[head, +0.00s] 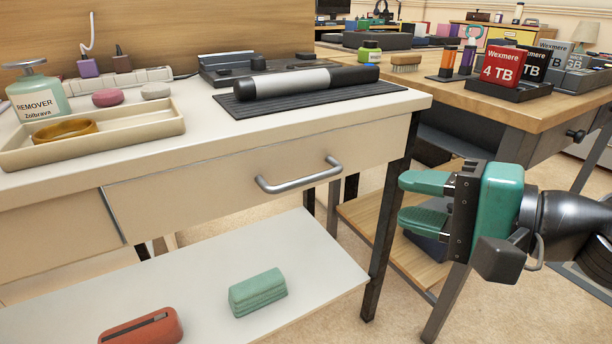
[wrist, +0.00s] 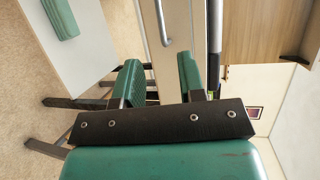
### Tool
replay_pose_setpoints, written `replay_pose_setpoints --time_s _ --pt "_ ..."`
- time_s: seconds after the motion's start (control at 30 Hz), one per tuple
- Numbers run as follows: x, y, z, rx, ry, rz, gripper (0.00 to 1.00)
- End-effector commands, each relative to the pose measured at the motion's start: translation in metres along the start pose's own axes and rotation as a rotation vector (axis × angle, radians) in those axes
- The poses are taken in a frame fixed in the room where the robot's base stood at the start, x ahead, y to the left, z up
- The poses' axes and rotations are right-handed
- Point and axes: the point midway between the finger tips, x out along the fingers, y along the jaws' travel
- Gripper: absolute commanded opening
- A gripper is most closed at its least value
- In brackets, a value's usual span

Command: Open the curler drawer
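The curler drawer (head: 230,190) is a cream front under the white tabletop in the head view, and it looks shut. Its silver bar handle (head: 300,178) runs across the front; the handle also shows in the wrist view (wrist: 162,22), just beyond the fingers. The curler (head: 305,82), a black and silver cylinder, lies on a dark mat above the drawer. My green gripper (head: 405,200) is to the right of the handle, apart from it. Its two fingers are spread with nothing between them; the wrist view (wrist: 160,80) shows the same gap.
A lower white shelf holds a green block (head: 257,292) and a red case (head: 142,328). A dark table leg (head: 385,235) stands behind my gripper. A wooden desk (head: 540,110) with boxes is at the right. A tray (head: 95,135) and remover bottle (head: 38,92) sit on the tabletop.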

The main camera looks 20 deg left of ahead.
Motion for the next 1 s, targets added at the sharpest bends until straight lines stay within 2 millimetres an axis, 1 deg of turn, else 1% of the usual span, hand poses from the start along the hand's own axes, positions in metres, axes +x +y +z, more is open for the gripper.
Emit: replay_pose_setpoints --time_s 0.03,0.07,0.17,0.4,0.6,0.7,0.8,1.0 --pt "0.005 -0.006 0.002 0.005 -0.005 0.005 0.37" --pt "0.009 -0.006 0.002 0.005 -0.004 0.007 0.37" --pt "0.033 0.002 0.003 -0.007 -0.007 0.005 0.37" --pt "0.089 0.003 0.002 -0.008 -0.005 0.004 0.37" --pt "0.129 0.003 0.003 -0.006 -0.004 0.003 0.37" --pt "0.143 0.003 0.002 -0.005 -0.003 0.004 0.37" --pt "0.151 0.003 0.001 -0.004 -0.001 0.005 0.37" --pt "0.157 0.002 0.001 -0.004 0.001 0.004 0.37"
